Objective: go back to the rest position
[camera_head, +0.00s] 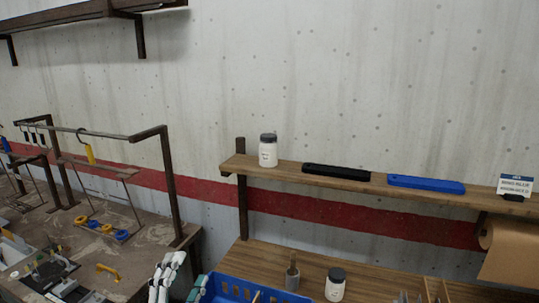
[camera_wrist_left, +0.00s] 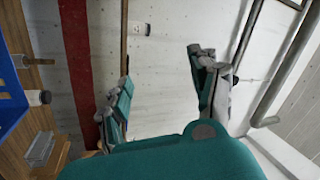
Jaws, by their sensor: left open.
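My left gripper (camera_head: 183,279) shows at the bottom of the head view, just left of the blue crate (camera_head: 238,287). In the left wrist view its two teal and grey fingers (camera_wrist_left: 160,88) stand wide apart, with nothing between them but the wall behind. A dark rail (camera_head: 90,132) stands over the bench at the left. A yellow-handled tool (camera_head: 89,153) hangs from it by a hook, apart from the gripper. Several darker hooks hang at the rail's left end. My right gripper does not show.
A wooden shelf (camera_head: 280,175) on the wall holds a white jar (camera_head: 268,152), a black bar (camera_head: 336,172) and a blue bar (camera_head: 426,184). Below are another jar (camera_head: 335,285) and a small cup (camera_head: 292,278). A paper roll (camera_head: 512,250) hangs at the right.

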